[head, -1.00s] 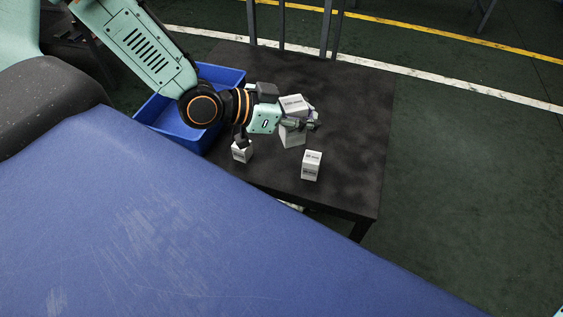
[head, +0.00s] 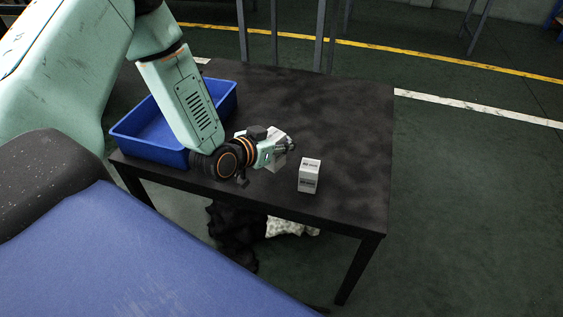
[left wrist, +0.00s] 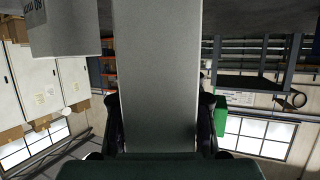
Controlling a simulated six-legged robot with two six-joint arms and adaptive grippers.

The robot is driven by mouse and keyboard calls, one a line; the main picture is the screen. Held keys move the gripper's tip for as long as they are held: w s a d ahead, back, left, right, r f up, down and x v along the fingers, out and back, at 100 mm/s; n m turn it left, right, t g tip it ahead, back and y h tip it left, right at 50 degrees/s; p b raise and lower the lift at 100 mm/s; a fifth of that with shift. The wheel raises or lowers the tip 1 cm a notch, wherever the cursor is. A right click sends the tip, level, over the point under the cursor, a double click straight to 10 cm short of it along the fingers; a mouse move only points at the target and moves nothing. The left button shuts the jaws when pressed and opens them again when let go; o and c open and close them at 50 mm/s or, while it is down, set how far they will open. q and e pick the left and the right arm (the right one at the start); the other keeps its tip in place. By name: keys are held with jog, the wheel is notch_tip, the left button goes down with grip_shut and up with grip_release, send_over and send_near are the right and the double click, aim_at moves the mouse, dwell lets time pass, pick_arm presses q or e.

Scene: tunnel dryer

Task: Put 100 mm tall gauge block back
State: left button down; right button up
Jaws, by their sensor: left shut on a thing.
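My left gripper (head: 287,145) is over the black table (head: 345,120), shut on a pale grey gauge block (head: 279,163). The gripper and arm cover much of this block in the head view, and its label cannot be read there. In the left wrist view the held block (left wrist: 160,70) stands between the two fingers and fills the middle. A second white block (head: 309,176) with dark print stands upright on the table, just right of the gripper. A labelled block (left wrist: 62,28) also shows at the upper left of the left wrist view. My right gripper is not in view.
An empty-looking blue tray (head: 222,108) lies on the table's left side, partly behind my left arm. The table's back and right parts are clear. Dark and pale things (head: 285,226) lie under the front edge. Grey posts (head: 319,40) stand behind the table.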

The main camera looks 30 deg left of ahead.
pick_arm(q)
jog(key=shift+f+b, duration=1.1)
jog(key=shift+f, duration=1.25)
jog(key=shift+r, duration=0.1)
jog(key=shift+f, duration=0.2)
jog(key=c, duration=0.8)
grip_release()
jog(key=shift+r, duration=0.1)
